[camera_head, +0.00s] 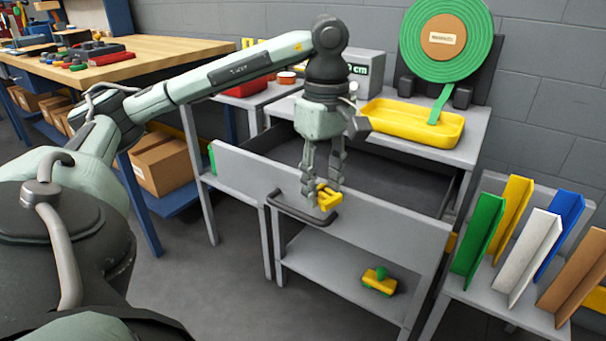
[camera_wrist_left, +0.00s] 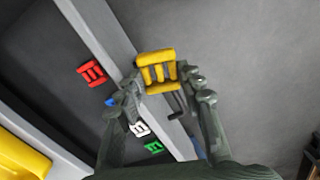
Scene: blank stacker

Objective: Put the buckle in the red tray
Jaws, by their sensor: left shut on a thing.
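My left gripper (camera_head: 325,190) is shut on a yellow buckle (camera_head: 328,197), held in the air near the front panel of the open drawer. The yellow buckle also shows between the fingertips in the left wrist view (camera_wrist_left: 158,66). A red tray (camera_head: 246,88) is partly visible on the grey bench behind my left arm, which hides part of it. In the left wrist view, a red buckle (camera_wrist_left: 91,73), a white buckle (camera_wrist_left: 140,129) and a green buckle (camera_wrist_left: 153,146) lie in the drawer, with a blue piece partly hidden by a finger. My right gripper is out of view.
The drawer (camera_head: 385,180) is pulled open, with a dark handle (camera_head: 300,208) on its front. A yellow tray (camera_head: 415,122) stands on the bench beneath a green reel (camera_head: 448,40). A rack of coloured panels (camera_head: 530,255) is at right. A wooden workbench (camera_head: 160,50) stands at left.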

